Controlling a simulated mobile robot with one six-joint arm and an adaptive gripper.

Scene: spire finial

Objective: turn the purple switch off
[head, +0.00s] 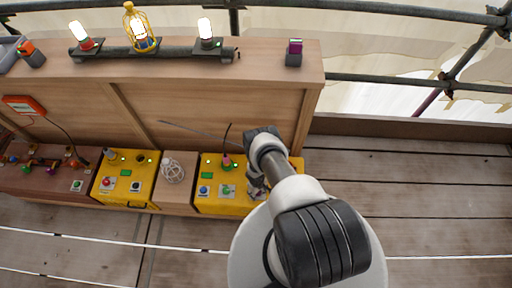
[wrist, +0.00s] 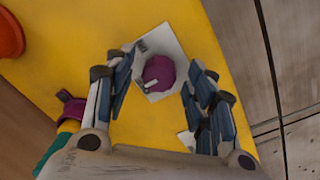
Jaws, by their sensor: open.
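The purple switch (wrist: 158,74) is a round knob on a white plate (wrist: 172,46) set on the yellow box (wrist: 80,38). In the wrist view my gripper (wrist: 163,64) is open, with one finger on each side of the knob. I cannot tell whether the fingers touch it. In the head view my gripper (head: 257,188) is over the right end of the right yellow box (head: 208,208), and my arm hides the knob there. Which way the knob is set is not clear.
Beside the knob in the wrist view are a purple, yellow and green part (wrist: 70,112) and a red round part (wrist: 8,36). A wooden panel (head: 200,105) stands behind the boxes. Three lit lamps (head: 207,30) and a small purple object (head: 294,47) are on top. Planks (head: 400,190) at right are clear.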

